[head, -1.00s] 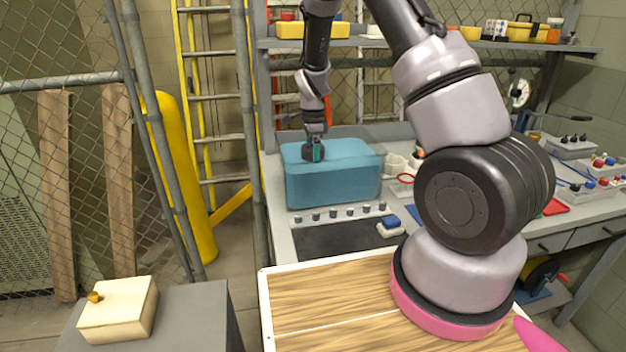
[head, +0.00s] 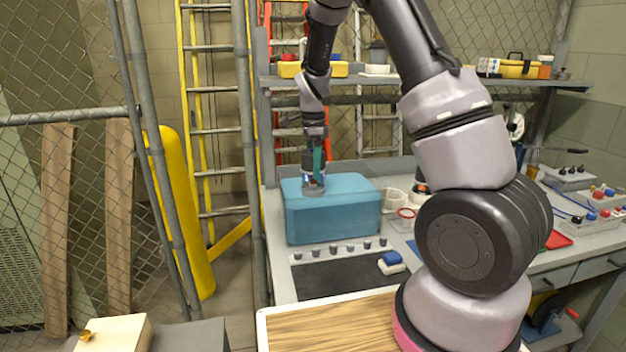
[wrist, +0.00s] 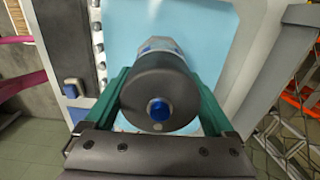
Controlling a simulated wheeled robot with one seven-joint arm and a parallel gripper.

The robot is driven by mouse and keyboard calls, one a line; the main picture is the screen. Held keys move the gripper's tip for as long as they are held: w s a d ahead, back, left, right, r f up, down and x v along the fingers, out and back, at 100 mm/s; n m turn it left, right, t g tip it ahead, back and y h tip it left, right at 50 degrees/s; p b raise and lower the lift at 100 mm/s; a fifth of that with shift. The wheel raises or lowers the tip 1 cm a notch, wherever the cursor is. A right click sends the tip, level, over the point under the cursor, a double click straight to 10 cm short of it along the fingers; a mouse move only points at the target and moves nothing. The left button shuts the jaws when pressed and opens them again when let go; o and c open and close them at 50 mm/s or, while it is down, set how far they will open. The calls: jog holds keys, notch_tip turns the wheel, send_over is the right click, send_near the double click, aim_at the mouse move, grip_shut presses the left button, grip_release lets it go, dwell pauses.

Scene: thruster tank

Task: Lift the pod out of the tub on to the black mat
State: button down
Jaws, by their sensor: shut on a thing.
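The pod (head: 313,186) is a small grey cylinder with a blue spot in the middle of its dark round end. My gripper (head: 316,170) points down over the blue tub (head: 335,220) and is shut on the pod. In the wrist view the pod (wrist: 158,85) sits between the two green fingers, dark end toward the camera. The pod is at about the level of the tub's water surface. I cannot tell whether its lower end is still under. The black mat (head: 340,280) lies bare on the bench in front of the tub.
A strip of several grey knobs (head: 340,250) runs between tub and mat. A blue and white block (head: 392,262) stands at the mat's right edge. A red ring (head: 406,212) lies right of the tub. A shelf (head: 420,82) crosses behind; a fence post (head: 250,150) stands left.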

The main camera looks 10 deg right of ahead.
notch_tip(320, 180, up, 18)
jog(key=shift+f, duration=0.2)
dwell(2.0)
jog(key=shift+f, duration=0.1)
dwell(1.4)
